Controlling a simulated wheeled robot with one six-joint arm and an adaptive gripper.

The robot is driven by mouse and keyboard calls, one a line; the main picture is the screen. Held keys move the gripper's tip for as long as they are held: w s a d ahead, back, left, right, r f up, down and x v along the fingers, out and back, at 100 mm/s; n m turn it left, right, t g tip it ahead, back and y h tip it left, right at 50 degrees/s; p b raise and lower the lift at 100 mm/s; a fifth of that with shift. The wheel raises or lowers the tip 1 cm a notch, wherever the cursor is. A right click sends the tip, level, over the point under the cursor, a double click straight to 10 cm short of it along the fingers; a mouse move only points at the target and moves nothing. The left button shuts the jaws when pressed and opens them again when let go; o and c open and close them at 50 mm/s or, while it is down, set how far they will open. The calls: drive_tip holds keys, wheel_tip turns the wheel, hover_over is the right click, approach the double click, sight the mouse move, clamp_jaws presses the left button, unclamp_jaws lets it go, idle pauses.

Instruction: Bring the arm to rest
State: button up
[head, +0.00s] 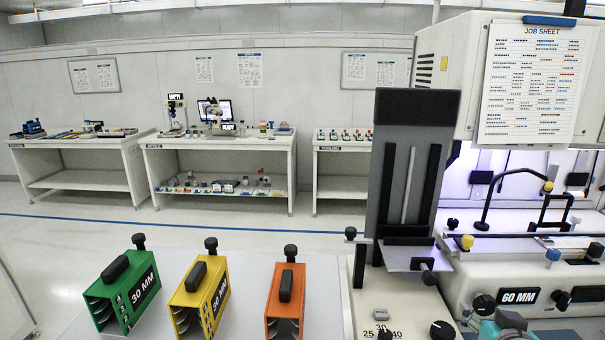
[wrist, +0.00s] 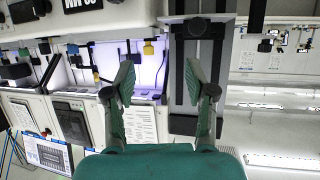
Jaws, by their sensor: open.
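My gripper (wrist: 158,82) is open in the wrist view, its two teal fingers with dark joints spread wide apart and nothing between them. The bonder machine and its tall grey column (wrist: 191,65) show beyond the fingers, turned over in this view. I cannot tell how far the fingertips are from them. In the head view only a teal part of my arm shows at the bottom right edge, in front of the bonder (head: 470,292); the fingers are not visible there.
A green box (head: 126,290), a yellow box (head: 201,295) and an orange box (head: 286,302) with black handles stand on the pale bench (head: 240,268) at left. The grey column (head: 413,160) rises by the bonder's left side. A job sheet (head: 533,85) hangs above. Open floor lies behind.

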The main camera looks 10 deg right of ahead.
drive_tip(key=s+a+f+n+t+y, duration=0.1)
drive_tip(key=s+a+f, duration=0.5)
drive_tip(key=f, duration=0.3)
drive_tip(key=s+a+f+n+y, duration=0.1)
drive_tip(key=s+a+f, duration=0.5)
drive_tip(key=f, duration=0.4)
drive_tip(key=s+a+n+y, duration=0.1)
drive_tip(key=s+a, duration=0.3)
drive_tip(key=s, duration=0.8)
drive_tip(key=s+a+f+n+t+y, duration=0.1)
drive_tip(key=s+a, duration=0.3)
drive_tip(key=s, duration=0.8)
drive_tip(key=shift+s+a+f+n+y, duration=0.15)
drive_tip(key=shift+n+y, duration=0.15)
drive_tip(key=shift+y, duration=0.4)
